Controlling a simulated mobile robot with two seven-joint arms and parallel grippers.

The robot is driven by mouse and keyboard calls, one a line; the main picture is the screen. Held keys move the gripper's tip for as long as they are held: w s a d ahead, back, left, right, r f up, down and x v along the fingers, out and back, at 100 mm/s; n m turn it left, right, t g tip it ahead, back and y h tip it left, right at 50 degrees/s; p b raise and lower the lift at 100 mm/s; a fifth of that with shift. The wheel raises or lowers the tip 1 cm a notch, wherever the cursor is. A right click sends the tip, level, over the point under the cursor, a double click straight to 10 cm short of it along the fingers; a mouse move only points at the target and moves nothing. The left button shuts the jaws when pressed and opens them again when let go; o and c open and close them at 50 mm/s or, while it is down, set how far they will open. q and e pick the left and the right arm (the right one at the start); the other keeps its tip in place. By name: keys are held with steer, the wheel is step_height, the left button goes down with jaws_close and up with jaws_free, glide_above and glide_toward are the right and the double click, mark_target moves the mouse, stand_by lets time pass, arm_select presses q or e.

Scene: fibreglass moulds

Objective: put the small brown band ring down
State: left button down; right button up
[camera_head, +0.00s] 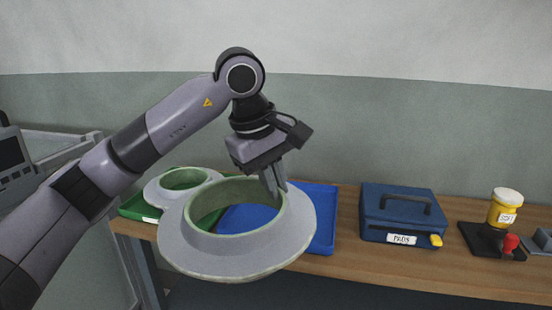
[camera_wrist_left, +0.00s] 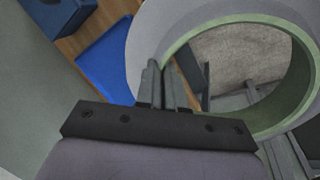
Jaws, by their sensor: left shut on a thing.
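My left gripper (camera_head: 272,188) is shut on the collar wall of a grey flanged ring (camera_head: 220,257) with a green inner face. The ring is held roughly level, in front of and above the bench's front edge. In the left wrist view the fingers (camera_wrist_left: 166,78) pinch the ring's wall (camera_wrist_left: 150,35), and floor shows through its opening. I see no brown band on this ring; the band that shows is green. A second grey ring with a green inside (camera_head: 165,190) rests at the green tray (camera_head: 137,208), partly hidden by the held ring. My right gripper is out of view.
A blue tray (camera_head: 327,220) lies on the wooden bench (camera_head: 350,255), partly covered by the held ring. Right of it stand a blue case (camera_head: 400,212), a yellow jar (camera_head: 504,208) and a red-knobbed item (camera_head: 510,243). Bare wood lies along the front edge.

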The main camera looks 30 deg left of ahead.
arm_select(q)
steer(key=s+d+f+m+g, duration=0.1)
steer(key=s+f+m, duration=0.2)
steer(key=f, duration=0.8)
steer(key=s+f+m+g+h, duration=0.1)
steer(key=s+f+m, duration=0.2)
steer(key=f, duration=0.8)
steer(key=s+d+f+m+g, duration=0.1)
steer(key=s+f+m, duration=0.2)
steer(key=f+m, duration=0.3)
step_height(320, 180, down, 5)
steer(key=shift+s+d+r+m+h, duration=0.1)
steer(key=shift+s+d+m+h, duration=0.2)
steer(key=shift+s+h, duration=0.1)
